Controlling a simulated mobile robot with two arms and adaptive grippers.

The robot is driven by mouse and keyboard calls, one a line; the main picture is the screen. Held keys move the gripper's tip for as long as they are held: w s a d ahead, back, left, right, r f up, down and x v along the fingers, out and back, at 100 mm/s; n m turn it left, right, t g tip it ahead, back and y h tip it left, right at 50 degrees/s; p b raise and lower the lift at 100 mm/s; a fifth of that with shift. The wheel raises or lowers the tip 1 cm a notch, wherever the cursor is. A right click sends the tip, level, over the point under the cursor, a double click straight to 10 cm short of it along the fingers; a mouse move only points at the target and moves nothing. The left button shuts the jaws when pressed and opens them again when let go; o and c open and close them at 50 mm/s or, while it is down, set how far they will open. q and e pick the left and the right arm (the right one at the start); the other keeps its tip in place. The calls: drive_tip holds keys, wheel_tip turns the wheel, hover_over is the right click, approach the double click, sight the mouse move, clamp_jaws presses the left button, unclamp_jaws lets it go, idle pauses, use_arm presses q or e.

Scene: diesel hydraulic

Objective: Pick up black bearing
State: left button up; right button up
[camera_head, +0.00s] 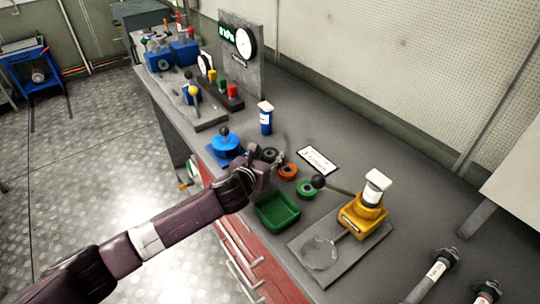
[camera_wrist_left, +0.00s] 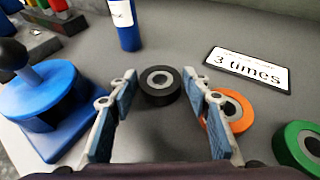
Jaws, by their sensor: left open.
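The black bearing (camera_wrist_left: 160,84) lies flat on the grey bench in the left wrist view, a dark ring with a metal centre. In the head view the black bearing (camera_head: 270,154) is just beyond my left gripper (camera_head: 268,168). In the left wrist view my left gripper (camera_wrist_left: 160,112) is open, its two blue-padded fingers pointing toward the bearing with a gap between them. The bearing sits ahead of the gap, near the fingertips. Whether the fingers overlap its sides is hard to tell. My right gripper is not in view.
An orange bearing (camera_wrist_left: 226,108) is close beside the right finger, and a green one (camera_wrist_left: 300,146) lies farther right. A blue device (camera_wrist_left: 45,105) stands at left. A blue bottle (camera_head: 266,118), a "3 times" card (camera_head: 318,160) and a green tray (camera_head: 277,222) are nearby.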

use_arm(q)
drive_tip(key=shift+w+d+f, duration=0.1)
drive_tip(key=shift+w, duration=0.15)
drive_tip(key=c, duration=0.9)
drive_tip(key=shift+o, duration=0.2)
